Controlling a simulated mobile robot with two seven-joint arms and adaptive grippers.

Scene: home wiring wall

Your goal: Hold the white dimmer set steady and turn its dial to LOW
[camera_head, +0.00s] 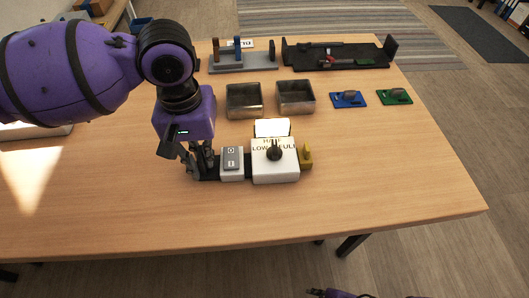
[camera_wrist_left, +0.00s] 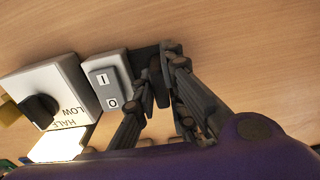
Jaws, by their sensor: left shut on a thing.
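The white dimmer set (camera_head: 274,172) lies on the wooden table, with a black dial (camera_head: 274,153) on its top face. The labels LOW, HALF and FULL are around the dial, HALF partly covered. The dial's ridge seems to point up toward HALF. A grey rocker switch (camera_head: 232,158) sits in the same row, left of the dimmer. My left gripper (camera_head: 205,162) is shut on the dark end piece (camera_wrist_left: 146,58) at the row's left end. The dial (camera_wrist_left: 40,111) and switch (camera_wrist_left: 107,88) also show in the left wrist view.
A yellow piece (camera_head: 306,155) is at the row's right end. Behind stand two metal trays (camera_head: 244,115) (camera_head: 296,110), a blue part (camera_head: 348,99), a green part (camera_head: 395,97), a grey rack (camera_head: 243,67) and a black rack (camera_head: 340,62). The table's front and right are clear.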

